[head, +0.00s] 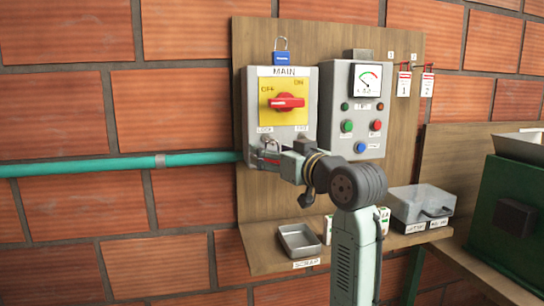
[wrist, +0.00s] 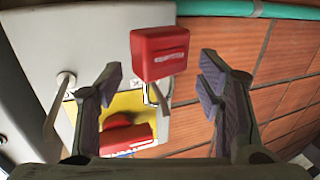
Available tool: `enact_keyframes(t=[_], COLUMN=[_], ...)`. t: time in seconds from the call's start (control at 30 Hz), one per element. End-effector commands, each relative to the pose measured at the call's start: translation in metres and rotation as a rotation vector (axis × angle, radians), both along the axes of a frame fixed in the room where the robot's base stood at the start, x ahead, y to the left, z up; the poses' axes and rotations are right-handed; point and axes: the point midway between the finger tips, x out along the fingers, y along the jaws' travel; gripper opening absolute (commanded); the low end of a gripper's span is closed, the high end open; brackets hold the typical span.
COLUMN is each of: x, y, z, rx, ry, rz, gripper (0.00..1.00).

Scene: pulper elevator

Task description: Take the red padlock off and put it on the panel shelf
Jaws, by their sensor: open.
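The red padlock (wrist: 160,53) hangs from a metal hasp by its shackle, in the upper middle of the wrist view. In the head view it is largely hidden behind my gripper (head: 270,161), at the lower left of the MAIN switch box (head: 309,98). My gripper's two fingers (wrist: 161,78) are apart, one on each side of the padlock, with gaps between them and its body. The red rotary handle (head: 286,102) sits on a yellow plate and also shows in the wrist view (wrist: 124,136). The wooden panel shelf (head: 262,252) is below the boxes.
A metal tray (head: 298,241) labelled SCRAP and a clear bin (head: 421,204) stand on the shelf. A blue padlock (head: 281,57) is above the switch box. A teal pipe (head: 120,166) crosses the brick wall.

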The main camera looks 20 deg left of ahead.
Motion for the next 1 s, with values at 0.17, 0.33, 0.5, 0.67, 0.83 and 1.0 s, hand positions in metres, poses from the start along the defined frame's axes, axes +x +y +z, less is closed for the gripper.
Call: enact_keyframes(t=[0.17,0.33,0.5,0.67,0.83,1.0], x=[0.0000,-0.0002,-0.0002,-0.0002,-0.0003,-0.0004], y=[-0.0001,-0.0004,-0.0005,-0.0005,-0.0005,-0.0006], z=[-0.0006,-0.0004,-0.0002,-0.0002,-0.0001,0.0002], rx=[0.000,0.000,0.001,0.001,0.001,0.002], ry=[0.000,0.000,-0.001,-0.001,-0.001,-0.001], rz=[0.000,0.000,-0.001,-0.001,0.000,-0.001], gripper=[0.61,0.50,0.38,0.28,0.16,0.08])
